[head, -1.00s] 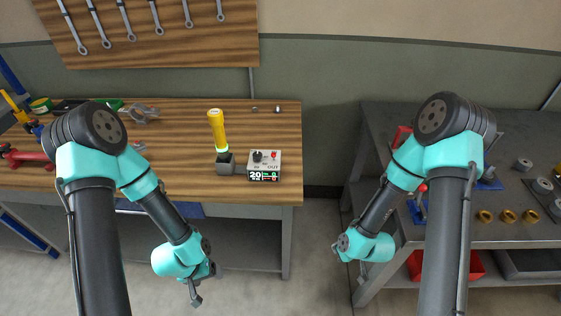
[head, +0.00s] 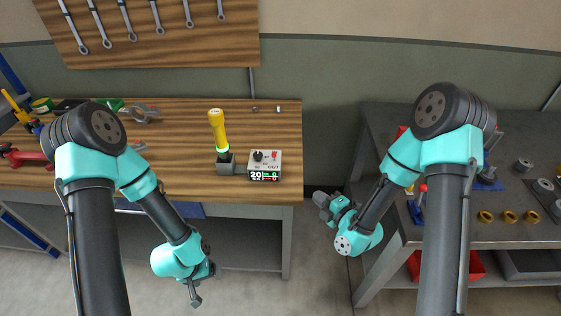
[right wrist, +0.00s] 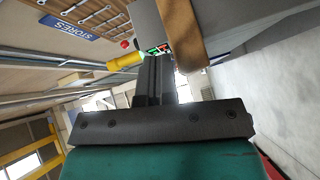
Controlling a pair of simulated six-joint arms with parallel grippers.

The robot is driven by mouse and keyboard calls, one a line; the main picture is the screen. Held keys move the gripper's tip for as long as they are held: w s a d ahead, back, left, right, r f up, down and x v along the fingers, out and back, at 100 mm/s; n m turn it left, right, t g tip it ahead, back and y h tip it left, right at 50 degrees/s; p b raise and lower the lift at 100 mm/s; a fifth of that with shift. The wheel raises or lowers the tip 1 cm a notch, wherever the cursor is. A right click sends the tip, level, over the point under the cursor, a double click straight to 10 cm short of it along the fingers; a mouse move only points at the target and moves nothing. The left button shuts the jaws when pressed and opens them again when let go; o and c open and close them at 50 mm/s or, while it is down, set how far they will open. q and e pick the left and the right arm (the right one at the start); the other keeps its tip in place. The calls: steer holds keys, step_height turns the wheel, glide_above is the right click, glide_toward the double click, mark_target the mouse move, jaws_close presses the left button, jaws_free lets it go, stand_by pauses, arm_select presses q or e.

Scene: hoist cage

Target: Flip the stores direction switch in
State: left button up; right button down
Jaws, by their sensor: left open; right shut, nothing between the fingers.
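A small light-grey control box (head: 265,163) sits at the right front of the wooden bench. It has a black knob (head: 258,156), a red-tipped switch (head: 275,155), an OUT marking and a lit display reading 20. The switch's exact lean is too small to tell. A yellow-handled lever (head: 217,130) stands upright on a dark block left of the box. My right gripper (head: 322,203) is shut and empty, right of the bench and apart from the box. In the right wrist view its fingers (right wrist: 153,82) point toward the lit display (right wrist: 157,49). My left gripper (head: 195,298) hangs low before the bench, open.
The wooden bench (head: 200,184) has tools at its left. A dark metal table (head: 390,125) with rings and parts stands at right, with a gap between the two. A blue STORES sign (right wrist: 70,27) shows in the right wrist view.

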mark_target(274, 156)
steer(key=s+a+r+n+t+y, duration=0.1)
steer(key=a+r+n+y, duration=0.2)
steer(key=r+n, duration=0.2)
steer(key=shift+s+r, duration=0.15)
steer(key=shift+a, duration=0.1)
steer(key=x, duration=1.4)
steer(key=shift+r, duration=0.4)
